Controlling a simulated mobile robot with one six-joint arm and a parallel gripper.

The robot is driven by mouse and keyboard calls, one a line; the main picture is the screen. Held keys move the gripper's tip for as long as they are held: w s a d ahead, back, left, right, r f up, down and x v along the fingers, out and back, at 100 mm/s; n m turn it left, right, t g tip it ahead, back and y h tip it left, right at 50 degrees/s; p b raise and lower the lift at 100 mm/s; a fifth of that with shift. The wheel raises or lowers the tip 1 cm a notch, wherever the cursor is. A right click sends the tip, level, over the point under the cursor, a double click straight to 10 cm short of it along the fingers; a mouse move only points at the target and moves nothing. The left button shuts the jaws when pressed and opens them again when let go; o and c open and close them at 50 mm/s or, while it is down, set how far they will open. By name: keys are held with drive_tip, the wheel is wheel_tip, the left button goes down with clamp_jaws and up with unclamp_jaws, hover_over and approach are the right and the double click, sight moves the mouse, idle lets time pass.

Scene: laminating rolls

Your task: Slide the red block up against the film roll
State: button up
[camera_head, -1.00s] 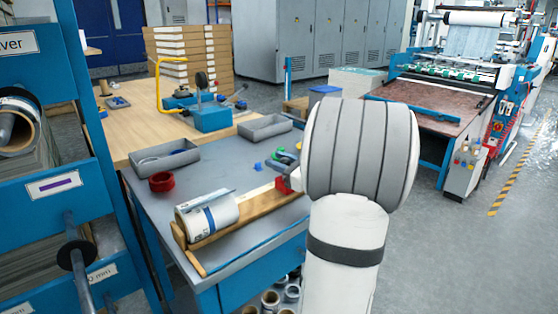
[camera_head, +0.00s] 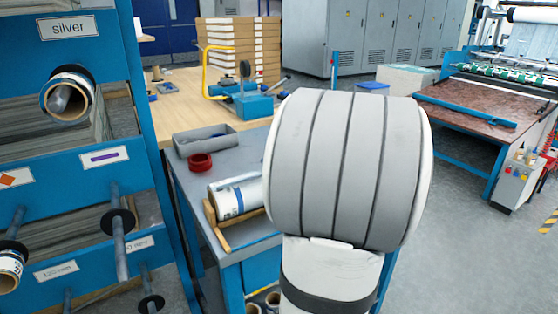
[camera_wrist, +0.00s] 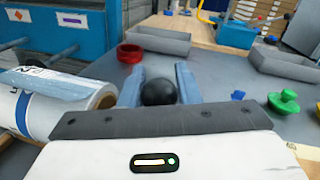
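The film roll (camera_head: 237,196), white with a blue band, lies on a wooden cradle (camera_head: 217,230) on the grey workbench. In the wrist view the roll (camera_wrist: 50,105) is at the left, beside my gripper (camera_wrist: 158,86). My gripper's two blue-grey fingers stand apart, with a round black knob (camera_wrist: 158,93) filling the gap between them. Whether they press on it I cannot tell. The red block is not visible now: my arm covers that part of the bench in the head view, and the wrist view does not show it.
A red ring (camera_head: 200,162) and a grey tray (camera_head: 205,138) are on the bench behind the roll. The wrist view also shows a green knobbed piece (camera_wrist: 284,101) and a small blue piece (camera_wrist: 238,95) at the right. A blue rack (camera_head: 80,168) with projecting rods stands left.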

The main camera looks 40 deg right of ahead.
drive_tip(key=o, duration=0.4)
drive_tip(key=shift+d, duration=0.15)
drive_tip(key=shift+s, duration=0.1)
drive_tip(key=shift+s+d+p, duration=0.2)
drive_tip(key=shift+s+p, duration=0.5)
drive_tip(key=shift+s, duration=3.1)
